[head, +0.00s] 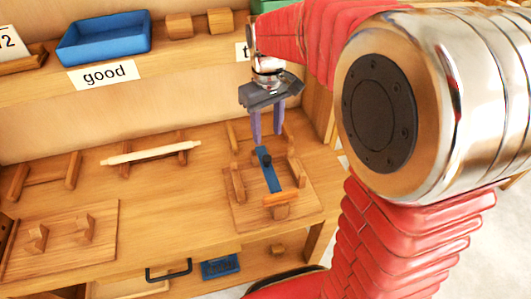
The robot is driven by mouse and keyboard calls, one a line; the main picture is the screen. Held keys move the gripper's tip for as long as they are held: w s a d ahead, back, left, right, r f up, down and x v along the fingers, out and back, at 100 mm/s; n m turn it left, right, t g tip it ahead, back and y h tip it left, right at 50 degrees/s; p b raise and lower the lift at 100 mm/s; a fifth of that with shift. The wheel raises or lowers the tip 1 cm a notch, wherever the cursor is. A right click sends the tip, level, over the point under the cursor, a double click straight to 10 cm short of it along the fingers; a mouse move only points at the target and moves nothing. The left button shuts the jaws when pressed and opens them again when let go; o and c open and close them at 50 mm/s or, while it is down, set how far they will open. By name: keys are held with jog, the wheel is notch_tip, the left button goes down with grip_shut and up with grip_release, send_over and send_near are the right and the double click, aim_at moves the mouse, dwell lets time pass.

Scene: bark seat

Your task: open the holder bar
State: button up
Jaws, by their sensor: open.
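The holder bar, as far as I can tell, is the blue bar (270,175) with a dark knob (266,160). It lies lengthwise over the wooden holder (243,216) at the right of the bench. Its near end is by an orange-brown block (281,198) at the holder's front. My gripper (267,138) points down above the far end of the bar. Its two purple fingers are apart with nothing seen between them. I cannot tell whether the fingertips touch the bar. The fingers partly cover the bar's far end and the back of the holder.
A pale rod (150,153) rests on a wooden stand to the left. A board with two pegs (62,243) lies at the front left. A blue tray (103,40) and wooden cubes (179,25) stand on the shelf above, behind a "good" label (103,75). The bench's middle is clear.

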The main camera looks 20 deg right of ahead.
aim_at(267, 158)
notch_tip(267, 158, down, 10)
jog(key=shift+r, duration=0.25)
jog(key=shift+c, duration=0.6)
grip_shut()
jog(key=shift+a, duration=0.2)
jog(key=shift+d, duration=0.1)
